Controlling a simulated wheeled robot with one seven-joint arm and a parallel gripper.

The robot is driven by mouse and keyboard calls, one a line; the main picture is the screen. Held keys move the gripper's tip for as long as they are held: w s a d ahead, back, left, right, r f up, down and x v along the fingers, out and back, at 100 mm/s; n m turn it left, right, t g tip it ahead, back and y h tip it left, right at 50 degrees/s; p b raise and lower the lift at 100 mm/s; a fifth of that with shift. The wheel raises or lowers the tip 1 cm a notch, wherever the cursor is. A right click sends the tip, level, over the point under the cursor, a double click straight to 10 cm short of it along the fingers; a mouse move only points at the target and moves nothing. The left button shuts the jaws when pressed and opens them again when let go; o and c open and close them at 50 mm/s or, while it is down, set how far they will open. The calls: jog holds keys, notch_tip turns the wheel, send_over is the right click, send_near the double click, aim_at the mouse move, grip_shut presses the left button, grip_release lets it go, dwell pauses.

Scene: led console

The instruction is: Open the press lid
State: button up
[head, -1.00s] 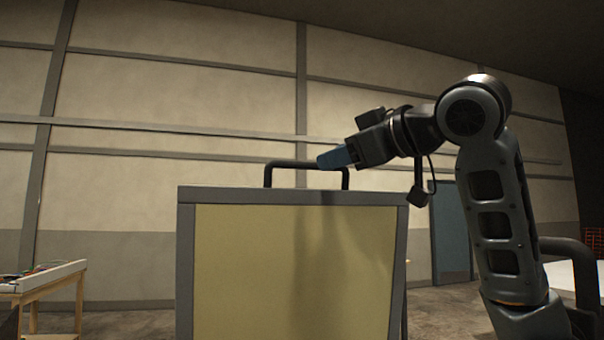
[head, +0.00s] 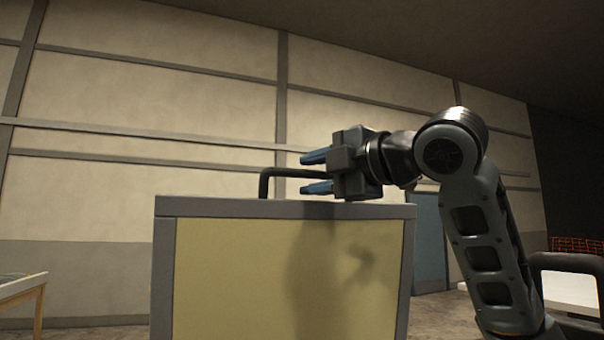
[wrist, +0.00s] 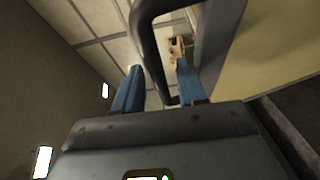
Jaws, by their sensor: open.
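The press lid (head: 250,265) stands upright as a yellow panel in a grey frame, in the lower middle of the head view. A black bar handle (head: 266,182) rises from its top edge. My gripper (head: 304,172) is open at the handle's right part, with one blue finger above the bar and one below. In the wrist view, the handle (wrist: 148,45) runs between the two open fingers of my gripper (wrist: 158,70). I cannot tell whether a finger touches it. The handle's right end is hidden behind my gripper in the head view.
A wooden table (head: 22,288) is at the left edge. A white-topped surface (head: 571,288) lies at the right behind my arm. A blue door (head: 428,245) and a panelled wall are behind.

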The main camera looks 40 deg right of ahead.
jog(key=shift+w, duration=1.55)
grip_shut()
